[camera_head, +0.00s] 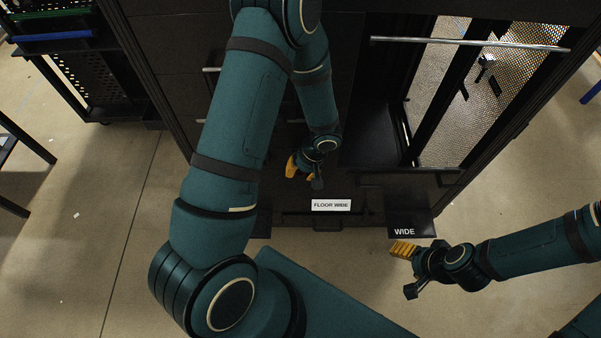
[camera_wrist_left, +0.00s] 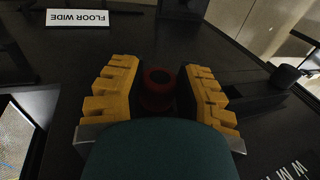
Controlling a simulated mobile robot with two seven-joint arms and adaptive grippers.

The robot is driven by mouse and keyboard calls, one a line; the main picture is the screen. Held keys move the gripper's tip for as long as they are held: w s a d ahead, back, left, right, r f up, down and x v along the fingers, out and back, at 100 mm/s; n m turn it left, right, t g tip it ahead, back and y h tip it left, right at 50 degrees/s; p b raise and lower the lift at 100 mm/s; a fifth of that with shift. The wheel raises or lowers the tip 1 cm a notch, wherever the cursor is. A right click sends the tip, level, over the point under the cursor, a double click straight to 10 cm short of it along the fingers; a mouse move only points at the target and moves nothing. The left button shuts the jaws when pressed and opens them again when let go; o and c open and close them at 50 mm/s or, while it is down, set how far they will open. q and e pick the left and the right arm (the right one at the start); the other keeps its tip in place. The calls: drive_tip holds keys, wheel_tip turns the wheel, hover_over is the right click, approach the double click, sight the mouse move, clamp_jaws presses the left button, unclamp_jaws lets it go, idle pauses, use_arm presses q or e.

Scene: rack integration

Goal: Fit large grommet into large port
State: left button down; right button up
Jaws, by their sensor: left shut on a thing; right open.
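My left gripper (camera_head: 300,172) reaches down inside the dark rack, just behind the FLOOR WIDE label. In the left wrist view, its yellow fingers (camera_wrist_left: 160,88) are shut on a dark red ring-shaped grommet (camera_wrist_left: 159,78) with a dark centre. The grommet's lower part is in shadow, and it cannot be made out in the head view. The large port is not clearly visible; the floor panel around the grommet is too dark to tell, so I cannot tell whether the grommet touches it. My right gripper (camera_head: 403,249) is open and empty, in front of the WIDE plate.
The FLOOR WIDE label (camera_head: 331,205) sits at the rack's front lower edge; it also shows in the left wrist view (camera_wrist_left: 78,18). A dark plate marked WIDE (camera_head: 410,222) juts out at the right. A perforated door (camera_head: 450,100) with a long handle stands right. Open floor (camera_head: 110,220) lies left.

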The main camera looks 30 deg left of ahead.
use_arm(q)
drive_tip(key=c, duration=0.6)
unclamp_jaws()
drive_tip(key=shift+c, duration=0.2)
drive_tip(key=s+v, duration=0.1)
drive_tip(key=v, duration=0.6)
drive_tip(key=shift+w+r, duration=0.25)
drive_tip(key=shift+w, duration=0.3)
drive_tip(key=shift+d, duration=0.1)
